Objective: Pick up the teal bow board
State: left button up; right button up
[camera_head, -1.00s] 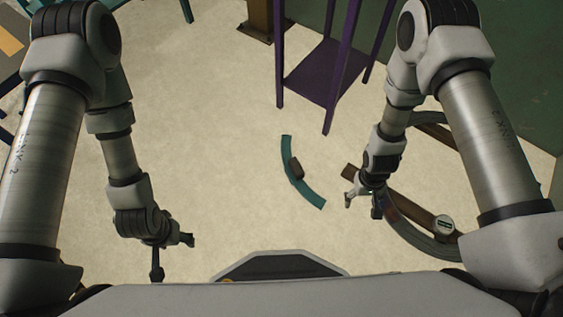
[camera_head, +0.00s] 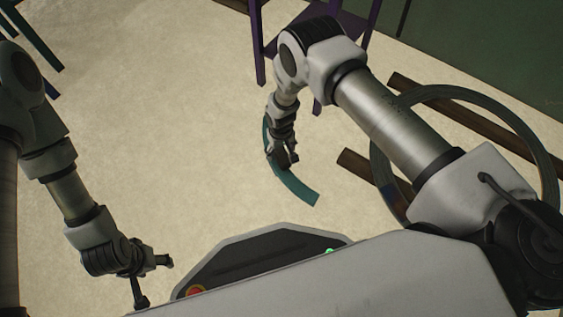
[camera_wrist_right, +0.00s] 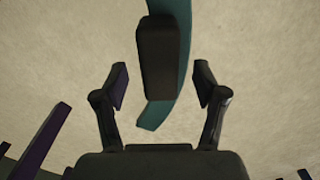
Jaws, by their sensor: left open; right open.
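The teal bow board (camera_head: 293,187) is a curved strip lying on the pale floor, with a dark block on its middle. My right gripper (camera_head: 281,163) is over the board's middle and hides part of it. In the right wrist view the board (camera_wrist_right: 183,85) runs between the fingers of the open right gripper (camera_wrist_right: 161,88), with the dark block (camera_wrist_right: 157,62) in front of it. The fingers stand either side of the block, apart from it. My left gripper (camera_head: 153,281) is open and empty at the lower left, far from the board.
A large grey ring (camera_head: 386,184) and brown beams (camera_head: 357,164) lie right of the board. A purple-legged stand (camera_head: 257,48) is behind my right arm. Teal legs (camera_head: 36,52) show at the upper left. The floor left of the board is clear.

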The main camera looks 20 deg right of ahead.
notch_tip(320, 180, down, 2)
jog(key=shift+r, duration=0.15)
grip_shut()
jog(key=shift+r, duration=0.1)
